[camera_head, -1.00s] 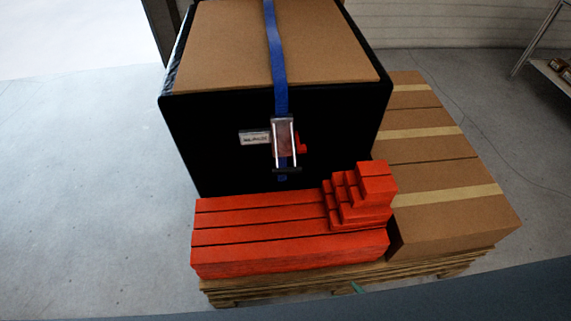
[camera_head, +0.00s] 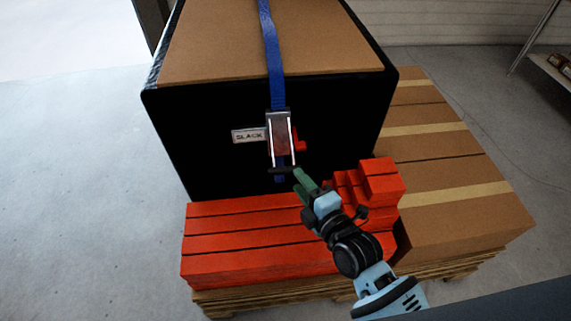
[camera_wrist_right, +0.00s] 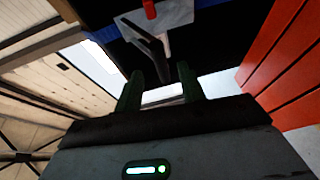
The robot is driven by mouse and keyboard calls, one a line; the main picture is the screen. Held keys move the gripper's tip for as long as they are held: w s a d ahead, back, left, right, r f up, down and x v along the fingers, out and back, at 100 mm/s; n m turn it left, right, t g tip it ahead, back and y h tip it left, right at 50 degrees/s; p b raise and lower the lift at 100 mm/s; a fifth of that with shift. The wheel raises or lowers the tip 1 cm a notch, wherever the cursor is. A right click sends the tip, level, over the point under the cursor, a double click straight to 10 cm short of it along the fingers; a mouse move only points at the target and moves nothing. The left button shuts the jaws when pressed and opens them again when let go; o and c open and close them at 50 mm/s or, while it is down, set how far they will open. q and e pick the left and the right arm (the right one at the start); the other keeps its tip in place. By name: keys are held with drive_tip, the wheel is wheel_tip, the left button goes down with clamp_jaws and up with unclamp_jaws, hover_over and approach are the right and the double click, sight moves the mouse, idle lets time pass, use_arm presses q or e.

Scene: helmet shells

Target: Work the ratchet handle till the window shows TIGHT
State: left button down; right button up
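The ratchet (camera_head: 281,124) sits on the blue strap (camera_head: 272,55) on the front of the black crate. Its metal-sided handle hangs down to a dark crossbar (camera_head: 282,169). A small red part (camera_head: 300,146) shows at its right side. The white window (camera_head: 248,135) left of it reads SLACK. My right gripper (camera_head: 298,182), with green fingers, is just below and right of the crossbar; contact cannot be told. In the right wrist view its fingers (camera_wrist_right: 158,88) stand apart, with dark and pale handle parts (camera_wrist_right: 152,42) ahead of them. My left gripper is not in view.
Red beams (camera_head: 250,255) lie in front of the black crate (camera_head: 185,140), with stepped red blocks (camera_head: 380,180) at right, close to my right arm. Brown cartons (camera_head: 450,165) stand right on the wooden pallet (camera_head: 245,301). Floor at left is clear.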

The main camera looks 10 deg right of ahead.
drive_tip(key=x, duration=0.7)
drive_tip(key=shift+w, duration=0.35)
drive_tip(key=shift+a, duration=0.15)
drive_tip(key=shift+c, duration=0.3)
clamp_jaws()
